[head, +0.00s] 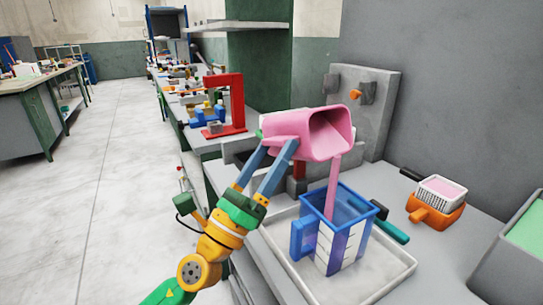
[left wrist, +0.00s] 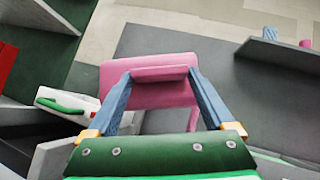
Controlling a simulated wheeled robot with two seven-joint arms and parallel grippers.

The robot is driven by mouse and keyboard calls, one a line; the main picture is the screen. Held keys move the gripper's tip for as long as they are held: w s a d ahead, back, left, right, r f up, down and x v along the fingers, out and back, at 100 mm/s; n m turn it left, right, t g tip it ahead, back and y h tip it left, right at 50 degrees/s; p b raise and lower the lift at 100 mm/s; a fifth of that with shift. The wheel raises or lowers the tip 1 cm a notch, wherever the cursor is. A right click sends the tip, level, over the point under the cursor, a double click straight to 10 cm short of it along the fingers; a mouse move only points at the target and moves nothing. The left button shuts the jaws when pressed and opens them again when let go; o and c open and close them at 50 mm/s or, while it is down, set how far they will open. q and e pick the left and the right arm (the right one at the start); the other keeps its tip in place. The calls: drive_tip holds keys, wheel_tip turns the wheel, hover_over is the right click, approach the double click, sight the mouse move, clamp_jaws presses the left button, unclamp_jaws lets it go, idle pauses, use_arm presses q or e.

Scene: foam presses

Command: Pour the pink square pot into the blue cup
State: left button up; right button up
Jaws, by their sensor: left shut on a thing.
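The pink square pot (head: 295,132) is tipped on its side above the blue cup, its open mouth facing right. A pink stream (head: 333,185) runs from its lower lip down into the cup. The blue cup (head: 354,203) stands upright on a pale tray (head: 385,284); it has a blue handle on its left and white marks on its side. My left gripper (head: 280,150) is shut on the pink pot from its left side. In the left wrist view, the pot (left wrist: 150,85) sits between the two blue fingers (left wrist: 160,88). My right gripper is not in view.
An orange holder with a white basket of pink material (head: 440,191) stands to the right of the tray. A grey bin with green contents (head: 525,235) is at the right edge. A teal-handled tool (head: 392,231) lies behind the cup. A red frame (head: 236,105) stands farther back.

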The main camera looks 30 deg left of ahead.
use_arm(q)
drive_tip(key=shift+d+f+m+g+h+b, duration=0.1)
drive_tip(key=shift+f+m+g+h+b, duration=0.2)
drive_tip(key=shift+m+h+b, duration=0.75)
drive_tip(key=shift+a+f+m+g+h+b, duration=0.1)
drive_tip(key=shift+f+m+h+b, duration=0.35)
drive_tip(key=shift+m+h+b, duration=0.7)
drive_tip(key=shift+d+f+m+g+h+b, duration=0.15)
drive_tip(key=shift+f+m+h+b, duration=0.3)
drive_tip(key=shift+m+b, duration=0.7)
drive_tip(key=shift+s+m+g+h+b, duration=0.1)
drive_tip(key=shift+m+g+h+b, duration=0.4)
drive_tip(key=shift+b, duration=0.55)
drive_tip(key=shift+m+h+b, duration=0.45)
drive_tip(key=shift+m+h, duration=0.1)
drive_tip(key=shift+m+g+h+b, duration=0.3)
drive_tip(key=shift+g+h, duration=0.05)
drive_tip(key=shift+h, duration=0.05)
drive_tip(key=shift+d+m+g+h+b, duration=0.1)
drive_tip(key=shift+m+g+h+b, duration=0.25)
drive_tip(key=shift+m+b, duration=0.25)
drive_tip(key=shift+m+h+b, duration=0.3)
drive_tip(key=shift+m+h, duration=0.15)
drive_tip(key=shift+m, duration=0.05)
